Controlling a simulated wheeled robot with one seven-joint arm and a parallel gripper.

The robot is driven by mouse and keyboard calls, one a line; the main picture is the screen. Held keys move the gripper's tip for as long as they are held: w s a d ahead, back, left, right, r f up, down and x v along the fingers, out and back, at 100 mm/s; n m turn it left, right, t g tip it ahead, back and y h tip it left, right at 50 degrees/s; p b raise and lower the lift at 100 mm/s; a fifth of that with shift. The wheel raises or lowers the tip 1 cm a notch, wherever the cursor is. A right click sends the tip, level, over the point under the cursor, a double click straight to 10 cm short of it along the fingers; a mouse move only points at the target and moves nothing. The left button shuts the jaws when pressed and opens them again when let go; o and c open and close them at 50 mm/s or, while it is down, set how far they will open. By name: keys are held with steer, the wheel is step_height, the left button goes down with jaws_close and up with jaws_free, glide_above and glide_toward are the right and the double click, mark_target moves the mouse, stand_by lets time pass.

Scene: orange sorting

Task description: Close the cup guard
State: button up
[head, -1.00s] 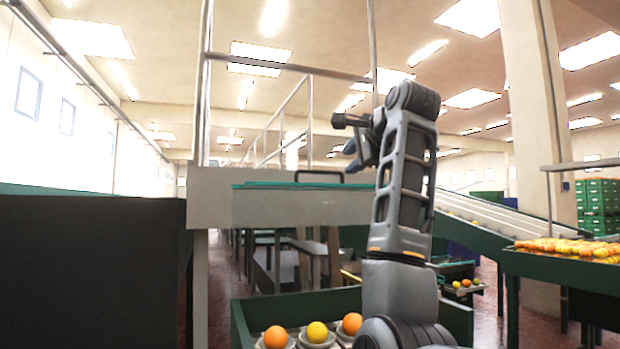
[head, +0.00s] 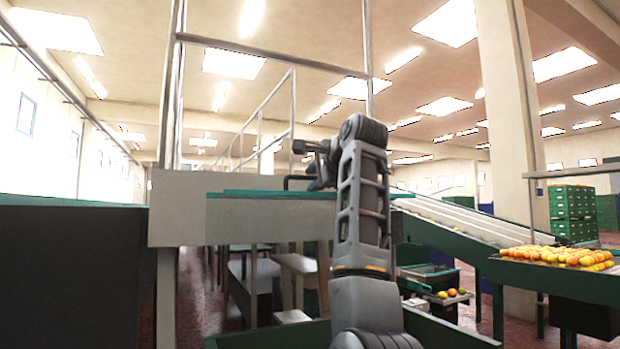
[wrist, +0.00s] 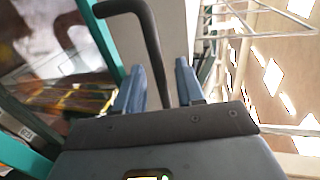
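The cup guard (head: 262,194) shows in the head view as a long panel edge with a teal strip, level across the middle. Its dark handle (head: 289,180) stands at this edge. In the wrist view the handle (wrist: 152,45) is a bent dark bar, with one leg running down between my fingers. My gripper (head: 312,172) is at the handle, partly hidden by my own arm. In the wrist view my gripper (wrist: 160,85) has its two blue fingers apart, one on each side of the bar, with gaps showing. The guard's teal edge (wrist: 106,45) runs beside the handle.
A pale panel and metal frame (head: 172,208) stand at the left, next to a dark machine side (head: 75,270). A conveyor ramp (head: 470,218) slopes down at the right to a tray of oranges (head: 560,257). Green crates (head: 572,215) are stacked behind.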

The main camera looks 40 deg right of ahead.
steer(key=shift+x, duration=1.25)
steer(key=shift+c, duration=0.5)
jaws_close()
